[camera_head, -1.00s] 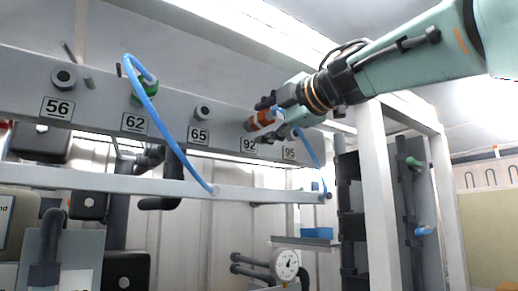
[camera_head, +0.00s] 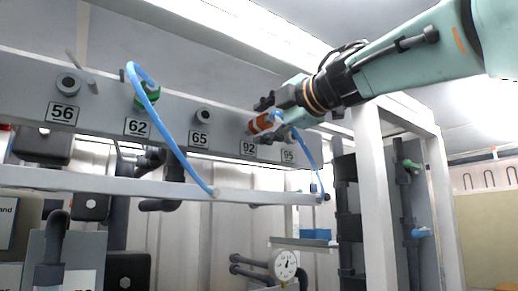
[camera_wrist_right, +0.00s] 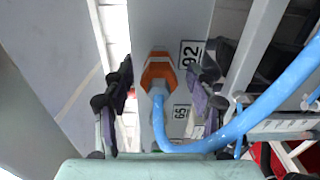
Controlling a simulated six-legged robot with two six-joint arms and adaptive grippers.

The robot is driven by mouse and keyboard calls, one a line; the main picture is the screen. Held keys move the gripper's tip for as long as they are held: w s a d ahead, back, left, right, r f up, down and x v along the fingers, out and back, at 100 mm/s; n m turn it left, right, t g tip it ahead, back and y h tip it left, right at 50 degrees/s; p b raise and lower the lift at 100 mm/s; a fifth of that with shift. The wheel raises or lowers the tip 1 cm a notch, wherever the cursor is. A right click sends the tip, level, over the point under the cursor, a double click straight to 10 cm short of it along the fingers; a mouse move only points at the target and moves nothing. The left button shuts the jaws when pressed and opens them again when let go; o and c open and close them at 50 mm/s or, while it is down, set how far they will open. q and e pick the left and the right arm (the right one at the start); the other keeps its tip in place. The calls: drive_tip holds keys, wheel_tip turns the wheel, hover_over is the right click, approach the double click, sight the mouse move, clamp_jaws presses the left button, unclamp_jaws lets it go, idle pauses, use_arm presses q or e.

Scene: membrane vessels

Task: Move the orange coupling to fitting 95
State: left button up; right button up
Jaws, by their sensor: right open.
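The orange coupling (camera_head: 262,123) sits on the grey beam above label 92 (camera_head: 248,148), with a blue hose hanging from it. It also shows in the right wrist view (camera_wrist_right: 158,72), between the fingers, its blue hose (camera_wrist_right: 232,128) bending off to the right. My right gripper (camera_head: 268,118) is open around the coupling; in the wrist view its two fingers (camera_wrist_right: 158,92) stand apart on either side with gaps. Label 95 (camera_head: 289,155) is at the beam's right end; the fitting above it is hidden behind my right gripper. My left gripper is not in view.
A green coupling (camera_head: 146,97) with a blue hose sits above label 62. Bare fittings stand above labels 56 (camera_head: 69,84) and 65 (camera_head: 203,117). A lower rail (camera_head: 120,184) runs beneath, where the hoses end. A white post (camera_head: 374,190) stands right of the beam.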

drive_tip(key=shift+w+a, duration=0.1)
drive_tip(key=shift+a, duration=0.2)
drive_tip(key=shift+w, duration=0.2)
drive_tip(key=shift+w+d+f+p, duration=0.1)
drive_tip(key=shift+w+d+p, duration=0.15)
drive_tip(key=shift+d+p, duration=0.1)
drive_tip(key=shift+s+d, duration=0.1)
drive_tip(key=shift+s, duration=0.2)
drive_tip(key=shift+s+a, duration=0.25)
drive_tip(key=shift+c, duration=1.2)
drive_tip(key=shift+w+a, duration=0.1)
drive_tip(key=shift+c, duration=0.8)
drive_tip(key=shift+w, duration=0.25)
drive_tip(key=c, duration=0.3)
drive_tip(key=shift+f, duration=0.1)
clamp_jaws()
